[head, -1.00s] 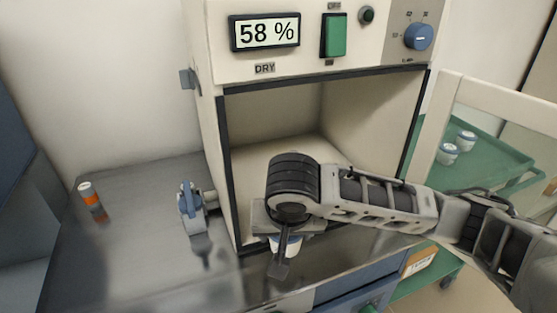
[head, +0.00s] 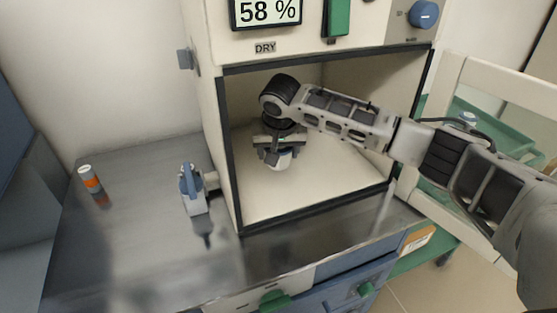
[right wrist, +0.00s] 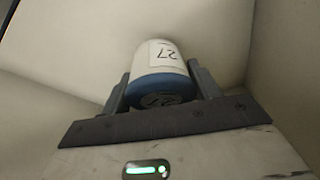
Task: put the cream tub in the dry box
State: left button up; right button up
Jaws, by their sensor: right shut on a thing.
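The cream tub (head: 280,160) is a small white tub held in my right gripper (head: 276,152), inside the open dry box. In the right wrist view the tub (right wrist: 158,60) shows a label reading 27 and a blue lid, between the two fingers of the gripper (right wrist: 162,92). The dry box (head: 345,198) is a cream cabinet with a dark-edged opening and a DRY label. The tub is over the box floor; I cannot tell whether it touches it. My left gripper is not in view.
The box's open door (head: 455,70) stands at the right. Behind it is a green tray (head: 490,125) with a tub. Drawers with green handles lie below.

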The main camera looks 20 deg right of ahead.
jog(key=shift+f, duration=1.55)
jog(key=shift+f, duration=0.1)
jog(key=o, duration=1.1)
jog(key=shift+c, duration=0.2)
jog(key=v, duration=0.5)
jog(key=shift+r, duration=0.35)
jog(key=s+a, duration=0.4)
jog(key=s, duration=0.7)
jog(key=shift+s+a+f, duration=0.15)
jog(key=shift+a+f, duration=0.05)
